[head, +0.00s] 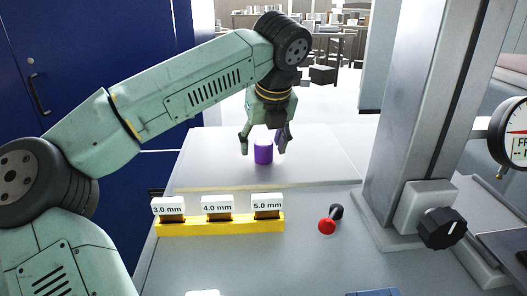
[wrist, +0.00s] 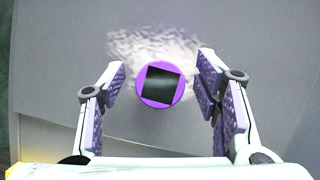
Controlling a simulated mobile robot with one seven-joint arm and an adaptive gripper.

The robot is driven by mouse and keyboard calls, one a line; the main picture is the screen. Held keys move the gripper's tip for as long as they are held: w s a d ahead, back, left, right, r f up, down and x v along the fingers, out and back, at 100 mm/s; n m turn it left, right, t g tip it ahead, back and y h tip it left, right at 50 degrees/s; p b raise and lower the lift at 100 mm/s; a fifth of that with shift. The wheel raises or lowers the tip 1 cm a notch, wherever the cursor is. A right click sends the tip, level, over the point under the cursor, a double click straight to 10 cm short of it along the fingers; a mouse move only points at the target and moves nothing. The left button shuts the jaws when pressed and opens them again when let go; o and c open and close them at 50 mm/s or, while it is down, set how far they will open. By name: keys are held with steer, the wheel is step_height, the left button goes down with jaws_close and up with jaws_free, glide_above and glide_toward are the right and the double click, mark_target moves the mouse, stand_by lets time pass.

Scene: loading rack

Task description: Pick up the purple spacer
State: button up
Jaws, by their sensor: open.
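The purple spacer (head: 263,154) is a short upright cylinder standing on the light grey surface at the back of the bench. In the wrist view the spacer (wrist: 160,86) shows from above as a purple ring around a dark square, and it lies between the two fingers. My gripper (head: 264,150) points down over the spacer, with one finger on each side. In the wrist view my gripper (wrist: 160,95) is open, with a visible gap between each finger pad and the spacer. I cannot tell the exact height of the fingertips.
A yellow holder (head: 220,226) with tags "3.0 mm", "4.0 mm" and "5.0 mm" stands in front. A red-and-black piece (head: 328,225) lies to its right. A grey metal column (head: 425,110) with a black knob (head: 442,228) and dial gauge (head: 515,132) stands at right.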

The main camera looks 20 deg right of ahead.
steer(key=shift+c, duration=0.4)
jaws_close()
stand_by(0.4)
